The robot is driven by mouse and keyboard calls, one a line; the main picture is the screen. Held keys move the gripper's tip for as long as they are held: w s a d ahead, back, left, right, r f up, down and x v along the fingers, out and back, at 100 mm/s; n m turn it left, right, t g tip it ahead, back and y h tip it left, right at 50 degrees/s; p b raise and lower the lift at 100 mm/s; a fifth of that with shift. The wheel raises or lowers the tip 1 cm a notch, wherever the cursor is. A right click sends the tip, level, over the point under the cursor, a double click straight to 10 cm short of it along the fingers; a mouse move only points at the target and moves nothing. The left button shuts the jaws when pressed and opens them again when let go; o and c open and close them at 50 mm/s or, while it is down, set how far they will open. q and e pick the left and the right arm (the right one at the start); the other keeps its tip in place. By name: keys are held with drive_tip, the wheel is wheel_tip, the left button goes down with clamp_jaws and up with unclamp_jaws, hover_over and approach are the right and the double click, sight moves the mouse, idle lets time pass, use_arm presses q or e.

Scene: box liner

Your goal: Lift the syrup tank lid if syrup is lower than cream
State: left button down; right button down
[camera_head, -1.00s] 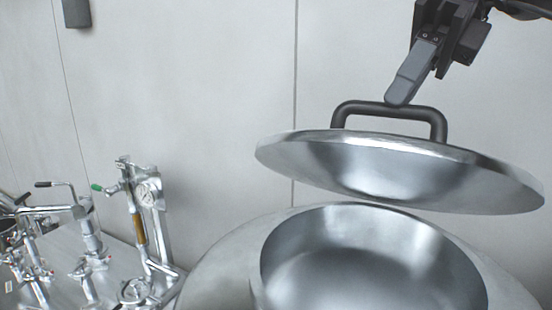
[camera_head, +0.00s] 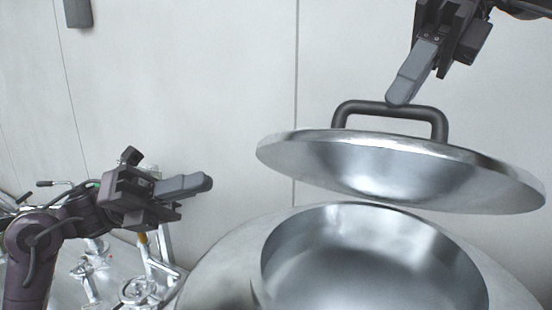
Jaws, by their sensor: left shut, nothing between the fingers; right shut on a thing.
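A round steel lid (camera_head: 400,170) hangs tilted above the open mouth of a steel tank (camera_head: 225,265). Its dark handle (camera_head: 440,125) stands on top. My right gripper (camera_head: 400,98) is shut on the handle at its top bar and holds the lid clear of the rim. My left gripper (camera_head: 205,183) is shut and empty, to the left of the lid and above the tank's left shoulder. The tank's inside wall is bare steel in view, and no liquid level can be made out. No label for syrup or cream is seen.
Steel pipes and valves (camera_head: 150,270) with a round handwheel (camera_head: 136,291) stand at the lower left, partly behind my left arm. A pale panelled wall (camera_head: 230,80) closes off the back. A dark box (camera_head: 77,13) hangs on it.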

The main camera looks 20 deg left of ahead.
sight(307, 135)
drive_tip(key=shift+f, duration=0.1)
use_arm(q)
drive_tip(key=s+d+r+m+g+y, duration=0.1)
drive_tip(key=s+d+m+g, duration=0.25)
drive_tip(key=s, duration=0.25)
use_arm(e)
drive_tip(key=shift+w, duration=0.1)
use_arm(q)
drive_tip(key=w+d+r, duration=0.4)
drive_tip(key=d+r, duration=0.1)
drive_tip(key=d, duration=0.4)
drive_tip(key=shift+d+t, duration=0.3)
drive_tip(key=shift+t, duration=0.05)
drive_tip(key=shift+w+r, duration=0.2)
drive_tip(key=shift+r, duration=0.3)
drive_tip(key=shift+w+a+r+n, duration=0.15)
drive_tip(key=shift+w+r+n, duration=0.2)
drive_tip(key=shift+w+r, duration=0.15)
use_arm(e)
drive_tip(key=shift+a+f, duration=0.15)
drive_tip(key=shift+a, duration=0.05)
